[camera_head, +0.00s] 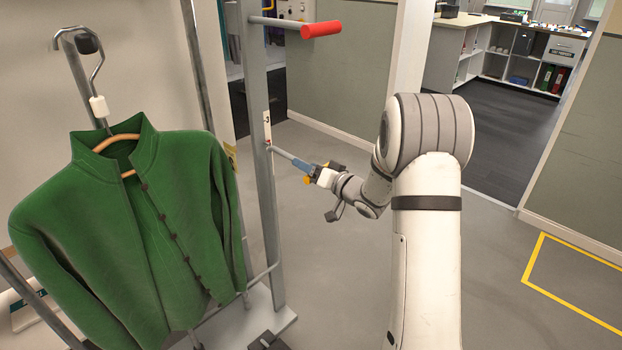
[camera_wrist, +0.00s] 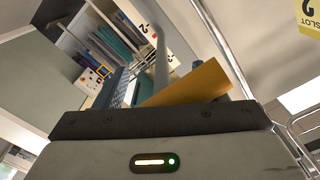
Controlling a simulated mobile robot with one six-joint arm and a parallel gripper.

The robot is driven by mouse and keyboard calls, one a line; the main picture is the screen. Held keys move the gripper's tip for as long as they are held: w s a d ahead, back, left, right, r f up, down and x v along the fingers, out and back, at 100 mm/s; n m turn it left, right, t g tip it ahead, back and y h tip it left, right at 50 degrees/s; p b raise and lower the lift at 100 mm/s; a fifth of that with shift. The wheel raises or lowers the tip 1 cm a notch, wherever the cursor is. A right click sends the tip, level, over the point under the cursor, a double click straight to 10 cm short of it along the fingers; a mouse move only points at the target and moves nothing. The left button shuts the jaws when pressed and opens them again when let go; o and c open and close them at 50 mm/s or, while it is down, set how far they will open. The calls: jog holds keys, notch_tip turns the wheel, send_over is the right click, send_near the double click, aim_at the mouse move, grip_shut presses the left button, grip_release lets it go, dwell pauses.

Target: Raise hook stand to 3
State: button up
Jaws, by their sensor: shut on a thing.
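A grey metal post (camera_head: 256,75) stands upright left of centre in the head view, with a small marked scale strip (camera_head: 267,128) on its side. A lever with a blue-grey grip (camera_head: 290,159) sticks out from the post just below the strip. My gripper (camera_head: 313,171) is shut on the outer end of this lever. In the wrist view a grey rod (camera_wrist: 161,65) runs between my dark finger and my orange finger. A bent metal hook (camera_head: 99,68) with a white block holds a hanger (camera_head: 116,140) with a green jacket (camera_head: 150,225). The scale's figures are too small to read.
A red-tipped bar (camera_head: 321,29) juts from the post above my gripper. The rail's base (camera_head: 255,318) stands on the floor. A yellow floor outline (camera_head: 528,272) lies at the right. Clear grey floor lies behind my arm. A yellow slot label (camera_wrist: 308,14) shows in the wrist view.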

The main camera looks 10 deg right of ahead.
notch_tip(320, 180, up, 7)
jog(key=p, duration=0.2)
jog(key=shift+w+r+p, duration=0.1)
jog(key=shift+r+p, duration=0.1)
jog(key=shift+p, duration=0.1)
jog(key=o, duration=1.2)
jog(key=shift+r, duration=0.1)
jog(key=shift+s+d, duration=0.2)
jog(key=shift+d, duration=0.05)
jog(key=v, duration=0.4)
jog(key=b+v, duration=0.1)
jog(key=v, duration=0.2)
jog(key=shift+s+f, duration=0.15)
jog(key=shift+f, duration=0.2)
